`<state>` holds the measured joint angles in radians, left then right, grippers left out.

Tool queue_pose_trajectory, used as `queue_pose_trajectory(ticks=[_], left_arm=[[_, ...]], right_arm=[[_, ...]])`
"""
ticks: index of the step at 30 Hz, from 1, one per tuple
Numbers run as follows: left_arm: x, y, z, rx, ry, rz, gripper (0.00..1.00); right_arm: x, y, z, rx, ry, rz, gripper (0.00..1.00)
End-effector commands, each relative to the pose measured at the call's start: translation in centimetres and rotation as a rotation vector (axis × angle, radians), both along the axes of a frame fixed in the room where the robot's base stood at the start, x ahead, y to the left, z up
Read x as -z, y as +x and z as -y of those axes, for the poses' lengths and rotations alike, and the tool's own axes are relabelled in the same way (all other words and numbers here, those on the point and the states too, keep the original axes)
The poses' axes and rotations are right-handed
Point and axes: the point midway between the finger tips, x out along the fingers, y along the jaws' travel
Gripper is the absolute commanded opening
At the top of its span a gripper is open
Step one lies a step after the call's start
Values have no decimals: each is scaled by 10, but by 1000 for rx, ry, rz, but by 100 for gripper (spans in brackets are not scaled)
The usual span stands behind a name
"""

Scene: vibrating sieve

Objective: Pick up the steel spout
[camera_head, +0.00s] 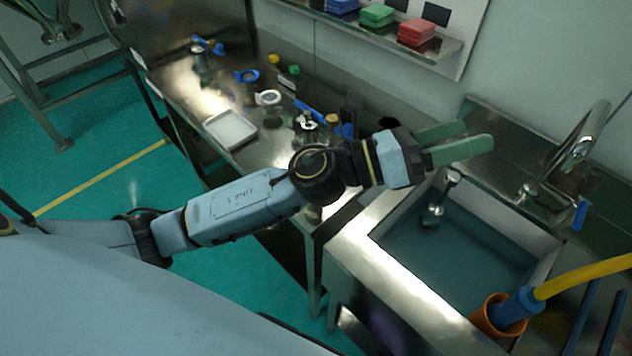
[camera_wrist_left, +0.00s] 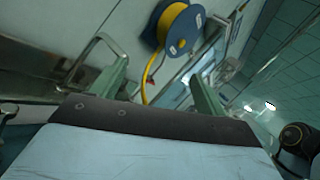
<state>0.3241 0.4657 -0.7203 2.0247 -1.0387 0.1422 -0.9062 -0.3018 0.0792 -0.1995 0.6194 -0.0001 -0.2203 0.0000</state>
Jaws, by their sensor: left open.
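A small bent steel piece (camera_head: 433,213), which looks like the steel spout, stands in the left part of the sink (camera_head: 558,252), its upper end near the left rim. My left gripper (camera_head: 477,137) is open and empty, with green fingers pointing right. It is above and behind the sink's left back corner, apart from the steel piece. In the left wrist view the open fingers (camera_wrist_left: 160,88) have nothing between them close by, and I cannot make out the steel piece there. My right gripper is not in view.
A tall curved tap (camera_head: 582,140) stands behind the sink at right. A yellow hose with a blue end enters an orange cup (camera_head: 490,318) at the front rim. The left bench holds a white tray (camera_head: 230,130) and several small parts. A wall shelf (camera_head: 437,52) holds colored stacks.

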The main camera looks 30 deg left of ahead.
Motion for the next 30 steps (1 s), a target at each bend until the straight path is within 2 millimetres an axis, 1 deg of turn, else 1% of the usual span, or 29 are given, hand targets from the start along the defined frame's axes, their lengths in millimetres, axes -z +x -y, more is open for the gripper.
queue_pose_trajectory(ticks=[1,2,3,5,6,8,9,11,12,14,15,18,21,24,26,29,30], left_arm=[[2,-11,14,81,163,174,75],[8,-19,22,130,259,275,75],[19,-27,28,196,388,406,75],[41,-37,29,302,584,595,75],[58,-40,25,374,716,713,75],[84,-39,10,487,916,879,75],[101,-35,-6,569,1049,976,75],[122,-25,-36,696,1243,1100,75],[133,-16,-59,782,1366,1165,75],[144,-3,-96,910,1533,1233,75],[147,6,-121,992,1634,1260,75],[146,23,-173,1170,1828,1283,75],[140,33,-209,1294,1947,1271,75],[138,38,-227,1360,2003,1255,75],[144,39,-231,1379,2012,1251,75],[160,41,-232,1383,2013,1249,75],[169,42,-233,1381,2013,1249,75]], right_arm=[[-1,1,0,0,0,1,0],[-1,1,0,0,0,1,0],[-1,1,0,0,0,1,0],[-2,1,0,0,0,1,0],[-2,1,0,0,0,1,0],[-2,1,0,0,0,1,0],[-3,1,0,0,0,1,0],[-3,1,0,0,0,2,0],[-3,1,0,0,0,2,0],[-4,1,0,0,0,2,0],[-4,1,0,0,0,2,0],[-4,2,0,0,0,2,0],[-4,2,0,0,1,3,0],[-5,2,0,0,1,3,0],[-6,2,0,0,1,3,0],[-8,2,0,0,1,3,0],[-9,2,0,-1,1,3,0]])
